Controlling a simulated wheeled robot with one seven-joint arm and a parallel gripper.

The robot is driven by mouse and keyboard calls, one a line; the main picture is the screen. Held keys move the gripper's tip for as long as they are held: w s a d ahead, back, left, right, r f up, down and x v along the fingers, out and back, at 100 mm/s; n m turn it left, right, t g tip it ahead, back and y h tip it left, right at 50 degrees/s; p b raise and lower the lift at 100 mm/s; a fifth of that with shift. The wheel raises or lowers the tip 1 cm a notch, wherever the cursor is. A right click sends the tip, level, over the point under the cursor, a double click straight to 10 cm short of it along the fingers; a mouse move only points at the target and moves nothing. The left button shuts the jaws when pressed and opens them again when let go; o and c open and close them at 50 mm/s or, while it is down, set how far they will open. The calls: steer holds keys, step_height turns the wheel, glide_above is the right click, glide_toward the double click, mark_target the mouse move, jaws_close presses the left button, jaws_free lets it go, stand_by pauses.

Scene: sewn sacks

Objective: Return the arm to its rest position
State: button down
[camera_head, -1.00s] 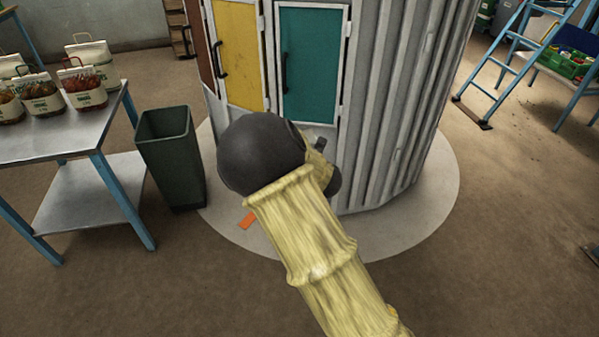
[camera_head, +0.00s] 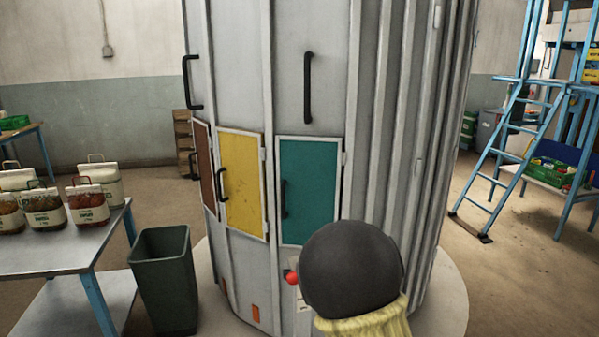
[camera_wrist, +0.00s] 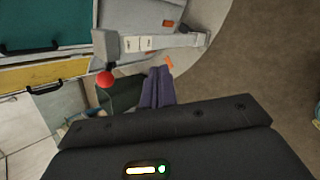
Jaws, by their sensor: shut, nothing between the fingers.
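My arm shows in the head view as a dark round joint (camera_head: 352,268) with a yellow sleeve (camera_head: 365,322), low and right of centre, in front of the grey silo (camera_head: 385,130). My gripper's fingers are hidden there. In the wrist view my gripper (camera_wrist: 160,72) has its purple fingers together and empty. A red knob (camera_wrist: 105,79) is left of the fingers in that view, apart from them, by a grey bracket (camera_wrist: 150,43). The red knob also shows in the head view (camera_head: 292,277), just left of my arm's joint.
The silo has a brown door (camera_head: 205,165), a yellow door (camera_head: 243,195) and a teal door (camera_head: 310,190), all shut. A dark green bin (camera_head: 165,280) stands left, beside a metal table (camera_head: 60,252) with several filled bags. A blue ladder (camera_head: 500,160) stands right.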

steer(key=s+d+r+m+g, duration=0.2)
steer(key=s+d+m+g, duration=0.1)
steer(key=s+m, duration=0.85)
steer(key=s+d+r+m+g, duration=0.2)
steer(key=s+m+g, duration=0.1)
steer(key=s+m, duration=0.85)
step_height(320, 180, up, 18)
steer(key=w+p, duration=0.1)
steer(key=p, duration=1.7)
steer(key=shift+m, duration=0.4)
steer(key=shift+d, duration=0.1)
